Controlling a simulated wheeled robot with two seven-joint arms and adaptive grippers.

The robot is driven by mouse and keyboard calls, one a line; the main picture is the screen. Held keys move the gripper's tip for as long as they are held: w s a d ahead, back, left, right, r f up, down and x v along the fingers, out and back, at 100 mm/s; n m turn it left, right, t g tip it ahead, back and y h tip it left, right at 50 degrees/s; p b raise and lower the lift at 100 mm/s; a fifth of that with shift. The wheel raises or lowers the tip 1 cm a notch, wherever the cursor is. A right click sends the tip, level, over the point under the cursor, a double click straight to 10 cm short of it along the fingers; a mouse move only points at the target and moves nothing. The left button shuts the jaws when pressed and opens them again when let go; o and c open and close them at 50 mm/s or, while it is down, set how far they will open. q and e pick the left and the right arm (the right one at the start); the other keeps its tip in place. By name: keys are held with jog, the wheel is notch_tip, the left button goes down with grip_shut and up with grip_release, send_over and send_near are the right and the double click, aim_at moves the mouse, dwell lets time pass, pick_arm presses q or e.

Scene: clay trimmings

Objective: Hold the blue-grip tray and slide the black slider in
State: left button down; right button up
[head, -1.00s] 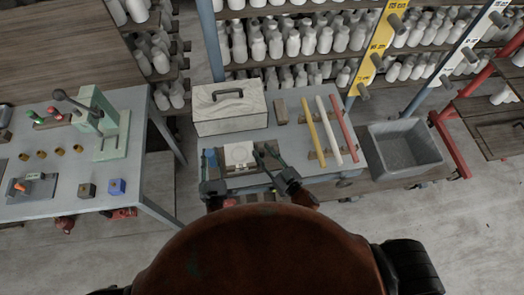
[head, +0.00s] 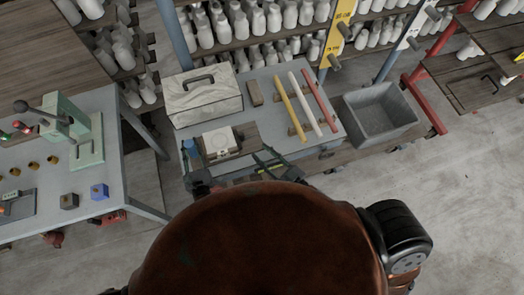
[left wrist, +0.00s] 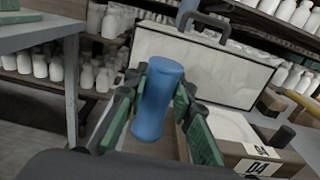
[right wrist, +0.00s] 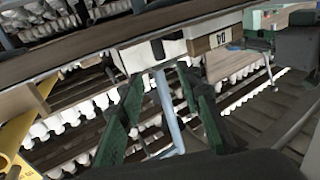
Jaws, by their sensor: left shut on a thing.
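The tray (head: 236,154), a wooden block with a white top and a "04" label, sits on the bench's left front in the head view. It also shows in the left wrist view (left wrist: 226,151). My left gripper (left wrist: 160,84) is shut on the upright blue grip (left wrist: 157,105) at the tray's left end. A small black knob, seemingly the slider (left wrist: 283,135), stands at the tray's right in the left wrist view. My right gripper (head: 263,160) is right of the tray, apart from it. Its fingers are open and empty in the right wrist view (right wrist: 160,80).
A white marbled box (head: 205,97) with a black handle stands behind the tray. Yellow, white and red bars (head: 305,105) lie to the right, with a grey bin (head: 378,115) beyond. A side table (head: 60,170) holds a green press (head: 85,130).

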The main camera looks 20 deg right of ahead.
pick_arm(q)
jog(key=c, duration=2)
grip_release()
jog(key=shift+f, duration=0.25)
jog(key=o, duration=0.4)
jog(key=shift+r, duration=0.15)
